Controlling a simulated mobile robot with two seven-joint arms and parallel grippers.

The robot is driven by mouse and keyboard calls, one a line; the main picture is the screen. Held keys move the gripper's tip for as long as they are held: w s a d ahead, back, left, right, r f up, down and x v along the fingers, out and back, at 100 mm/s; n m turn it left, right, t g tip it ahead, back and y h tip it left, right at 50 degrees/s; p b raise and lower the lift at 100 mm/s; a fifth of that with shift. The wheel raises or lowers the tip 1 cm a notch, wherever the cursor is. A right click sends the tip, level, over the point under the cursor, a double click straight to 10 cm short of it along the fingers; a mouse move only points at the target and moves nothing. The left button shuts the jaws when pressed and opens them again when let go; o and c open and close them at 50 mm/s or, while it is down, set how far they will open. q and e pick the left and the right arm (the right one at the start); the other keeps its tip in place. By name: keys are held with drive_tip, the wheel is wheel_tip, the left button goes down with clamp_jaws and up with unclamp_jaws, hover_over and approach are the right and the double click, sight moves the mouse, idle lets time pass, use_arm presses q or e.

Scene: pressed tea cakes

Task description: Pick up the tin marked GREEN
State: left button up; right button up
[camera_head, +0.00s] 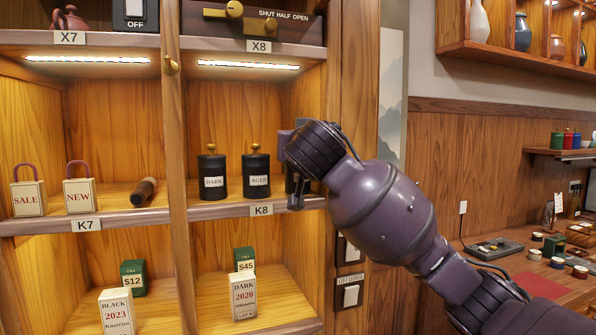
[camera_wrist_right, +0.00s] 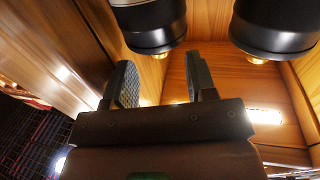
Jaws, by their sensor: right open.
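On the K8 shelf stand two black tins with gold knobs, one marked DARK (camera_head: 212,174) and one marked AGED (camera_head: 256,173). I see no label reading GREEN. Right of the AGED tin, a dark shape is mostly hidden behind my right gripper (camera_head: 291,172); I cannot tell if it is another tin. In the right wrist view, which is upside down, my right gripper (camera_wrist_right: 160,72) is open with nothing between its fingers. Two black tins show there, a left one (camera_wrist_right: 148,28) and a right one (camera_wrist_right: 275,28), apart from the fingers; their labels are not visible. My left gripper is not in view.
The K7 shelf left of the wooden divider (camera_head: 176,150) holds SALE (camera_head: 28,198) and NEW (camera_head: 80,195) tags and a dark roll (camera_head: 144,191). Boxes, including DARK 2020 (camera_head: 243,296), stand below. The cabinet's right post (camera_head: 354,60) is close to my right wrist.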

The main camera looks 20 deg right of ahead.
drive_tip(key=shift+w+d, duration=0.15)
drive_tip(key=shift+w, duration=0.8)
clamp_jaws()
